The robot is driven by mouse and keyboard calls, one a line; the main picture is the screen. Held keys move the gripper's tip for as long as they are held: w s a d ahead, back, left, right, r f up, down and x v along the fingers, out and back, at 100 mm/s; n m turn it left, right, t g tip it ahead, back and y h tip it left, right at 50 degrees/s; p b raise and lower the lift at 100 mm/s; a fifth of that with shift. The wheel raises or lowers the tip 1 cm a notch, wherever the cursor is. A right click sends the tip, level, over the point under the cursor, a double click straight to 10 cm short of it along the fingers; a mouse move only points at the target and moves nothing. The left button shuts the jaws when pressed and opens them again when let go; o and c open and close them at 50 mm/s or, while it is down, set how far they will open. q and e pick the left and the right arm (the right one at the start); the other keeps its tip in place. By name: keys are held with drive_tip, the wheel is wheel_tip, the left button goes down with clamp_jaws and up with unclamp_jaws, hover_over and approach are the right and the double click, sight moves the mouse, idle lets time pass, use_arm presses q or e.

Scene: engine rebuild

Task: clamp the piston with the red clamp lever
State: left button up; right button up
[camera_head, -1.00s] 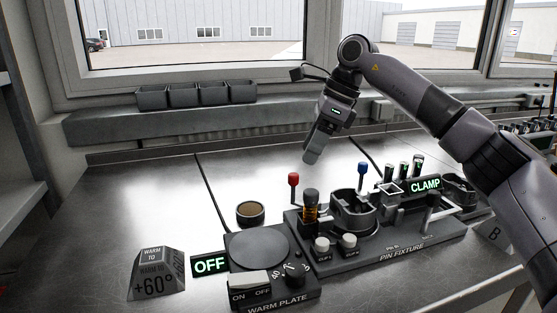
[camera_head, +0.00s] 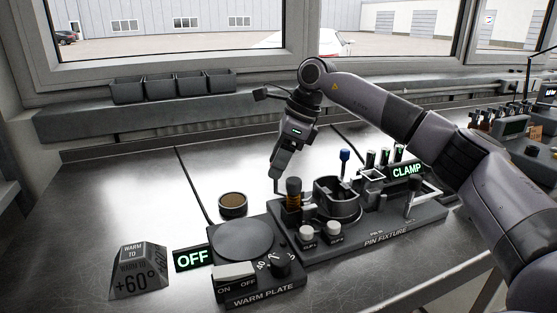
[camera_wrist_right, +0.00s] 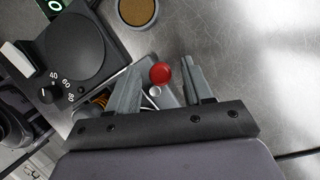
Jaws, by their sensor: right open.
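The red clamp lever's round knob (camera_wrist_right: 160,73) shows in the right wrist view, between the two fingers of my right gripper (camera_wrist_right: 158,84). The fingers are apart, with a gap visible on each side of the knob. In the head view my right gripper (camera_head: 279,174) points down at the left back of the pin fixture (camera_head: 410,232), and it hides the red knob there. The dark grey, cup-shaped part that looks like the piston (camera_head: 337,209) sits in the middle of the fixture. My left gripper is not in view.
An orange-banded black post (camera_head: 294,192) stands close to my right gripper. A blue-knobbed lever (camera_head: 344,156) rises behind the piston. The lit CLAMP sign (camera_head: 407,171) is at the right. The warm plate (camera_head: 242,241), its sign reading OFF, and a brown-topped round cup (camera_head: 232,203) are at the left.

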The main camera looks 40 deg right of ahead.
clamp_jaws()
drive_tip(key=shift+d+m, duration=0.15)
drive_tip(key=shift+m, duration=0.15)
drive_tip(key=shift+s+d+m+t+h+p, duration=0.35)
drive_tip(key=shift+d+m+h, duration=0.5)
drive_tip(key=shift+m, duration=1.7)
drive_tip(key=shift+s+d+m+t+h+p, duration=0.1)
drive_tip(key=shift+d+m+h+p, duration=0.7)
drive_tip(key=shift+m, duration=1.8)
drive_tip(key=shift+s+d+m+t+h, duration=0.2)
drive_tip(key=shift+d+m+h, duration=0.25)
drive_tip(key=shift+m+h, duration=1.45)
drive_tip(key=shift+m+y, duration=0.65)
drive_tip(key=shift+m, duration=0.1)
unclamp_jaws()
drive_tip(key=shift+s, duration=0.1)
